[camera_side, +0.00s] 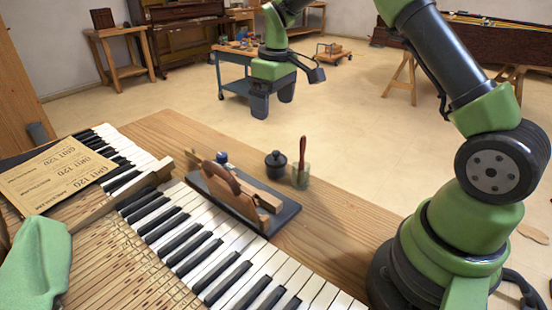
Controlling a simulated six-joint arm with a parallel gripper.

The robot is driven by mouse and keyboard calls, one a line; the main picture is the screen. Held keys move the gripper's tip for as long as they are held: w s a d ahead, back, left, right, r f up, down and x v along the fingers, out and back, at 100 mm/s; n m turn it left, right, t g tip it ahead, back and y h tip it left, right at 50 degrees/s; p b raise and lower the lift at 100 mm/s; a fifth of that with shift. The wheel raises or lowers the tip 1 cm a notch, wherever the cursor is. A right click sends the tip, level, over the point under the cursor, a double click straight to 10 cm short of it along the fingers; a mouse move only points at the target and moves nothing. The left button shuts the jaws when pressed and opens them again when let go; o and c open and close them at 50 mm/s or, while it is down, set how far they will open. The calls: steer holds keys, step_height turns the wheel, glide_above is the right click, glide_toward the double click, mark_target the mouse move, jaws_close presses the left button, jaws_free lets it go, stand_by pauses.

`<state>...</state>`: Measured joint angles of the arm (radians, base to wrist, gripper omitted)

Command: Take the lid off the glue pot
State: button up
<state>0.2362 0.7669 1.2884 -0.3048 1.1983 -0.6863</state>
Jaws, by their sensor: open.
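The glue pot (276,170) is a small dark pot on the wooden bench, right of the middle of the keyboard. Its dark lid (276,157), with a small knob on top, sits on it. My gripper (272,112) is open and empty, pointing down. In the picture it is above the pot, and clear air shows between the fingertips and the lid. How far the gripper is from the pot in depth I cannot tell.
A glass jar (300,176) with a red-handled brush stands close to the pot's right. Sandpaper sheets (55,172) and a green cloth (38,262) lie left. Bare bench (350,225) extends right.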

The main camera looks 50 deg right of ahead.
glide_above(275, 152)
steer(key=shift+n+g, duration=0.3)
steer(key=shift+g, duration=0.1)
steer(key=f, duration=0.8)
steer(key=shift+w+d+f, duration=0.15)
steer(key=shift+d+f, duration=0.05)
steer(key=shift+a+f, duration=0.15)
steer(key=shift+f, duration=2.9)
steer(key=c, duration=1)
